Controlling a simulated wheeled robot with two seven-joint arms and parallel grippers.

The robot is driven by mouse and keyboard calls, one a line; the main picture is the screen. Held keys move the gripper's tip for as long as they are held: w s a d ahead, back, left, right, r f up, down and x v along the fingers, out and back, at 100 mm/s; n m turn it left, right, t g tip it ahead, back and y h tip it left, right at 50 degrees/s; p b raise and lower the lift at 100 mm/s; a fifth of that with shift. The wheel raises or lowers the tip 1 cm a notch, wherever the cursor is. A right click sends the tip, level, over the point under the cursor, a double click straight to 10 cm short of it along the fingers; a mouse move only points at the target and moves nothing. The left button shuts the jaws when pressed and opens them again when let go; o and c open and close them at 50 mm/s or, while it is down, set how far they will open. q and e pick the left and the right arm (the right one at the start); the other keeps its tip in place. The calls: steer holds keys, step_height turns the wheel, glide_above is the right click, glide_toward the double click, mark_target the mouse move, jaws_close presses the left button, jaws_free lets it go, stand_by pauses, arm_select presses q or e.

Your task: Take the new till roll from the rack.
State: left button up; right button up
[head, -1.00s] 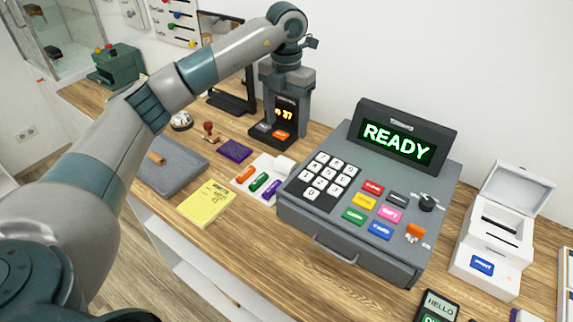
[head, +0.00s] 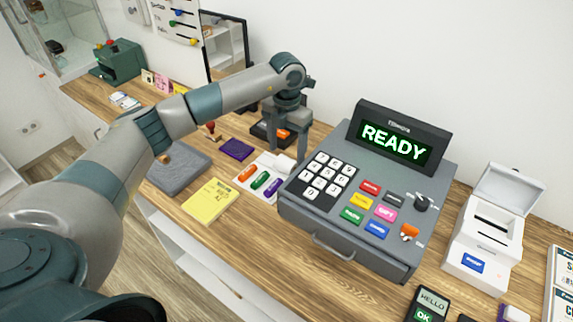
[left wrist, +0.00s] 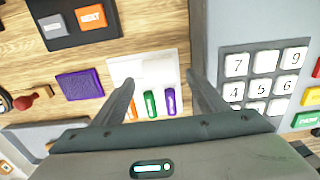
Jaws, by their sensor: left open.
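A white rack (head: 263,162) lies on the counter left of the cash register, with orange, green and purple pieces along its near side. A white piece that looks like the till roll (head: 284,163) sits at its right end, partly hidden by my fingers. My left gripper (head: 288,152) is open, pointing down over this end of the rack. In the left wrist view the open left gripper (left wrist: 159,79) has one finger over the rack (left wrist: 122,68) and the other near its right edge. The roll's outline is hard to tell there against the white. My right gripper is out of view.
The cash register (head: 330,217) stands close to the right of my fingers. A dark box with an orange button (head: 283,134) is behind. A purple pad (head: 236,149), a stamp (head: 211,131) and a yellow notepad (head: 208,202) lie left. A white printer (head: 485,262) with its lid up is far right.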

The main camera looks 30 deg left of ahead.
mark_target(286, 159)
arm_select(q)
steer(key=shift+f+p, duration=0.55)
steer(key=shift+p, duration=0.2)
steer(key=shift+f+p, duration=0.65)
steer(key=shift+f, duration=0.15)
steer(key=shift+f+p, duration=0.35)
steer(key=shift+f, duration=0.9)
steer(key=shift+c, duration=1.1)
steer(key=c, duration=0.9)
